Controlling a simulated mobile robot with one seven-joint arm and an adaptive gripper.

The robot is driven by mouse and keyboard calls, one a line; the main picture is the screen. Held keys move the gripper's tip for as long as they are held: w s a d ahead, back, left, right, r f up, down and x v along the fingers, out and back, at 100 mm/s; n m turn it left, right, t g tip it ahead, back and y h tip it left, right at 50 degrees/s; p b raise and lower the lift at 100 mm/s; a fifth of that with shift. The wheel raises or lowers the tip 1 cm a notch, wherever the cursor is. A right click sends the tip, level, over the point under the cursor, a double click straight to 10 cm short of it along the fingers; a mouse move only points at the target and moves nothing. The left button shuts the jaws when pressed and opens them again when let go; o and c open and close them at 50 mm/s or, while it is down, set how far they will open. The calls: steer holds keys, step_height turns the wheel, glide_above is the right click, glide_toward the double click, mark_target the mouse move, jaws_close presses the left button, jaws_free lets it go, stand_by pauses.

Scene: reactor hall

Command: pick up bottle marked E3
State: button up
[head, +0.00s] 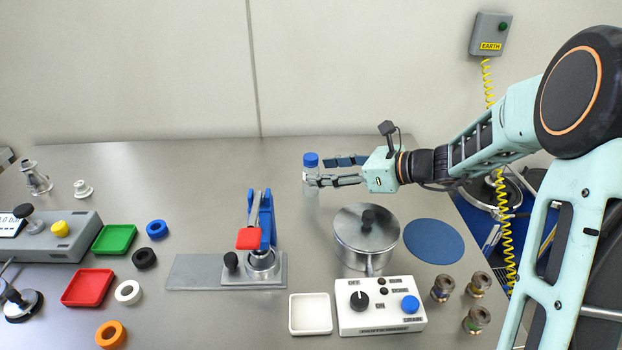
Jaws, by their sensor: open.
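A small clear bottle with a blue cap (311,160) stands upright toward the back of the steel table; its marking cannot be read from here. My gripper (325,170) reaches in from the right at the bottle's height. Its fingers are open and point left, with the tips at the bottle. I cannot tell whether the fingers touch the bottle or are only close to it. Part of the bottle's body is hidden by the near finger.
Below the gripper stand a lidded metal pot (366,240) and a blue round mat (433,241). A blue clamp stand (265,240) is left of the pot. A switch box (380,307) and white tray (310,314) lie in front. The table's back left is mostly clear.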

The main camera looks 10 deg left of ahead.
steer(key=x, duration=0.5)
steer(key=shift+d+f, duration=0.15)
steer(key=shift+f, duration=0.25)
steer(key=c, duration=1.1)
steer(key=shift+r, duration=0.1)
